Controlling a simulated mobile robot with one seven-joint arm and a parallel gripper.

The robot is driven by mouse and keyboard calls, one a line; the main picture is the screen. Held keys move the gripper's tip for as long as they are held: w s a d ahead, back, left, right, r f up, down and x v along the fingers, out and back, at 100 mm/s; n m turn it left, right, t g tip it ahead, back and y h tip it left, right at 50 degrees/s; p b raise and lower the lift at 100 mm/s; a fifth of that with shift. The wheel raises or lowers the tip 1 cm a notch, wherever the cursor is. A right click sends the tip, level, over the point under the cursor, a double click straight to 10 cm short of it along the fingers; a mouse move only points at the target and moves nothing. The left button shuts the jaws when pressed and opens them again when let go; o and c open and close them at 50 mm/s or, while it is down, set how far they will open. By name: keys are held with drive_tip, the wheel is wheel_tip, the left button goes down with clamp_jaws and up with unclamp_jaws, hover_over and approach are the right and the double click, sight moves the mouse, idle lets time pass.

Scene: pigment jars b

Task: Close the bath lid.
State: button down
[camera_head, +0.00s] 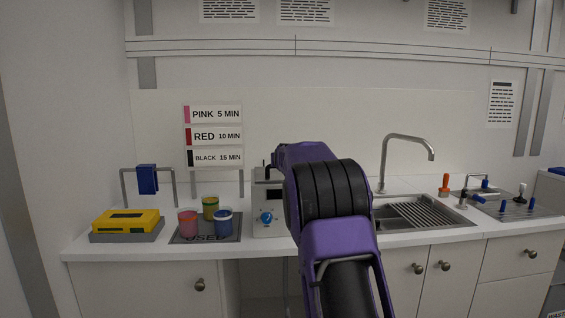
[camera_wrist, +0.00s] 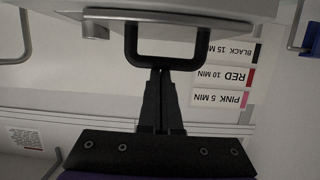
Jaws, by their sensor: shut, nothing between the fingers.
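The bath is a pale box (camera_head: 262,220) with a blue knob on its front, on the counter in the head view. My purple and black arm covers its right side and most of its top. In the wrist view, which is upside down, a black loop handle (camera_wrist: 132,48) hangs from a grey metal-edged panel that looks like the bath lid (camera_wrist: 215,17). My gripper (camera_wrist: 160,73) is shut and empty, its fingertips at the handle's bar. I cannot tell whether they touch it. The lid's angle is unclear, and the head view hides my fingers.
Left of the bath, several colored jars (camera_head: 210,209) stand on a dark mat (camera_head: 205,238). A yellow box (camera_head: 125,221) sits further left. A sink (camera_head: 420,213) with a tall faucet (camera_head: 384,165) is on the right. Timing labels (camera_head: 213,136) hang on the wall behind.

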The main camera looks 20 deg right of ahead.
wheel_tip(320, 180, down, 4)
drive_tip(key=shift+s+a+r+g, duration=0.1)
drive_tip(key=shift+r+g, duration=0.1)
drive_tip(key=shift+g, duration=0.2)
wheel_tip(320, 180, up, 7)
drive_tip(key=p, duration=0.2)
drive_tip(key=s+a+f+b, duration=0.2)
drive_tip(key=s+f, duration=0.4)
drive_tip(key=f, duration=0.1)
drive_tip(key=shift+s+t, duration=0.4)
